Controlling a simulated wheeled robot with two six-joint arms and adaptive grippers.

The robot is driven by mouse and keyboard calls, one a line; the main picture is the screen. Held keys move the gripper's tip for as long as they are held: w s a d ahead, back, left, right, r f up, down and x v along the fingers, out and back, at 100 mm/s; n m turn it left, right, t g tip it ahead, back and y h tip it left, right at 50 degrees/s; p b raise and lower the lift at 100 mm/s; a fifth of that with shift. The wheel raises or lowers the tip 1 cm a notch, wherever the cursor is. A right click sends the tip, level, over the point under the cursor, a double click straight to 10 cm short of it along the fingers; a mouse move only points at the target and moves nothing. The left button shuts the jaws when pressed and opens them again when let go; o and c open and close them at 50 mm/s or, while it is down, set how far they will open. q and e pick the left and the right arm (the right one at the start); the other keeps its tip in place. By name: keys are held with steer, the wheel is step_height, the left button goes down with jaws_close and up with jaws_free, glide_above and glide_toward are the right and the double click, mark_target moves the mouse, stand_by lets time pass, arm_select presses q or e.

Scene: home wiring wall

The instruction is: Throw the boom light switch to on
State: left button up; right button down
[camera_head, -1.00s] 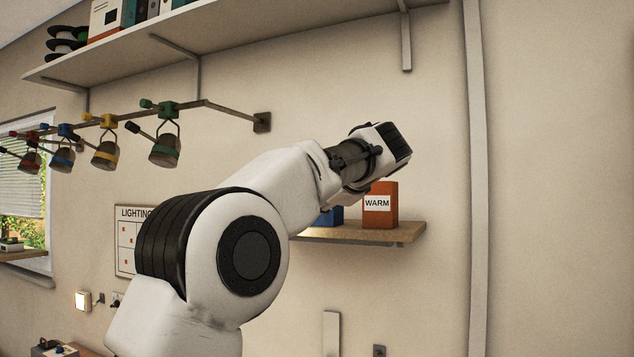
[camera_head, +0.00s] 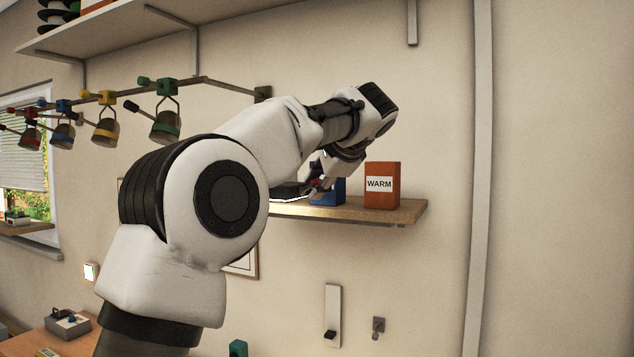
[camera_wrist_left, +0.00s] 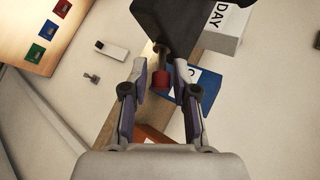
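My left gripper (camera_head: 316,184) is in front of the small shelf in the head view, partly hidden behind its wrist. In the left wrist view its two fingers (camera_wrist_left: 160,84) are apart. A small red cylindrical tip (camera_wrist_left: 160,80) on a dark body (camera_wrist_left: 168,28) shows between them; I cannot tell whether a finger touches it. In the head view a dark, flat shape (camera_head: 290,189) with a bright white lower edge lies beside the gripper, mostly hidden by my arm. No label shows which part is the boom light switch. My right gripper is not in view.
An orange WARM box (camera_head: 382,186) and a blue box (camera_head: 328,192) stand on the wooden shelf (camera_head: 400,214). A white plate (camera_head: 333,314) and small metal fitting (camera_head: 378,326) are on the wall below. Several lamps hang from a rail (camera_head: 225,86).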

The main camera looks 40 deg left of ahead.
arm_select(q)
steer(key=shift+r, duration=0.1)
steer(key=v, duration=1.1)
steer(key=shift+d+r, duration=0.2)
steer(key=shift+d, duration=0.05)
steer(key=shift+s, duration=0.15)
